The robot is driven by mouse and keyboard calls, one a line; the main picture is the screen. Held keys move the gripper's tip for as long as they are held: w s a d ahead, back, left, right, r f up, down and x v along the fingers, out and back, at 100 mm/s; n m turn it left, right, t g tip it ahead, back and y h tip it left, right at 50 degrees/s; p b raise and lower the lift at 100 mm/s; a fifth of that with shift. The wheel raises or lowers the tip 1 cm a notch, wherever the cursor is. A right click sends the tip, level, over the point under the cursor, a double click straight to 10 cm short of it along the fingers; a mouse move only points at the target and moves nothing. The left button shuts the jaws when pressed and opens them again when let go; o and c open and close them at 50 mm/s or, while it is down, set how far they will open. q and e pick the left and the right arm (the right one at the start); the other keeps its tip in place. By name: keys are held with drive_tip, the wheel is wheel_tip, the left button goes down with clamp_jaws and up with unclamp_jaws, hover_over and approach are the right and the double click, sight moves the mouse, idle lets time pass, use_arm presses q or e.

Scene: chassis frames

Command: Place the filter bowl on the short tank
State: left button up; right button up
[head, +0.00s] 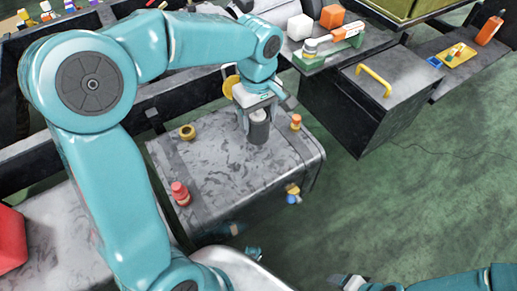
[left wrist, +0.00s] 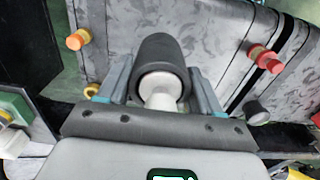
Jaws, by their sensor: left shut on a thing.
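The short tank (head: 220,170) is a grey, mottled box with rounded edges in the middle of the head view. My left gripper (head: 257,108) is at the tank's far right part, shut on the filter bowl (head: 258,132), a dark grey cylinder. In the left wrist view the bowl (left wrist: 165,55) and its pale neck (left wrist: 160,92) sit between the fingers. I cannot tell whether the bowl touches the tank. My right gripper (head: 348,282) is partly visible at the bottom edge.
A dark box with a yellow handle (head: 373,78) stands right of the tank. Behind are a white cube (head: 300,27), an orange block (head: 332,16) and a yellow tray (head: 455,55). A red object (head: 10,240) is at far left. Green floor is open at right.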

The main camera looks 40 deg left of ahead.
sight(258, 132)
use_arm(q)
wheel_tip(258, 132, down, 6)
drive_tip(key=shift+r+b, duration=0.1)
drive_tip(key=shift+b, duration=0.4)
wheel_tip(258, 132, down, 5)
drive_tip(key=shift+f+b, duration=0.15)
drive_tip(key=shift+b, duration=0.45)
drive_tip(key=shift+f, duration=0.1)
drive_tip(key=o, duration=0.8)
drive_tip(key=shift+f, duration=0.1)
drive_tip(key=shift+c, duration=0.2)
drive_tip(key=o, duration=0.4)
drive_tip(key=shift+o, duration=0.2)
